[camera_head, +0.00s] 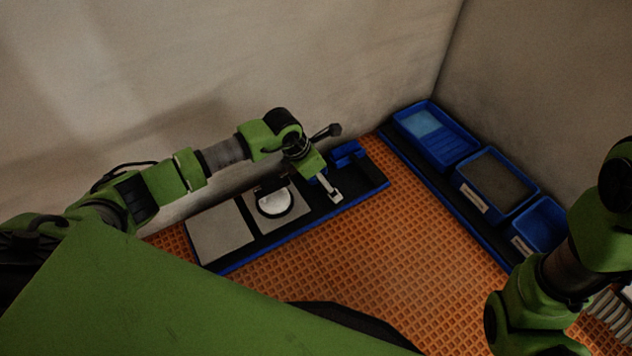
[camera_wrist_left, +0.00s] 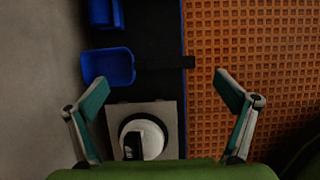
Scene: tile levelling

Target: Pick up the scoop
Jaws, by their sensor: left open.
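The scoop, a blue pan (camera_wrist_left: 107,66) with a dark handle (camera_wrist_left: 176,62), lies on the black strip in the left wrist view. Its handle points right, toward the orange floor. My left gripper (camera_head: 322,184) is open and empty above the strip. In the left wrist view its fingers (camera_wrist_left: 165,92) are wide apart, with the scoop ahead of them and the handle lying between their lines. My right arm shows at the right edge, its gripper out of view.
A round white-topped tool (camera_head: 273,204) sits on a grey tile beside another grey tile (camera_head: 220,232). A blue holder (camera_head: 348,152) stands at the strip's far end. Blue bins (camera_head: 436,136) line the right wall. The orange grid floor (camera_head: 390,240) between is clear.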

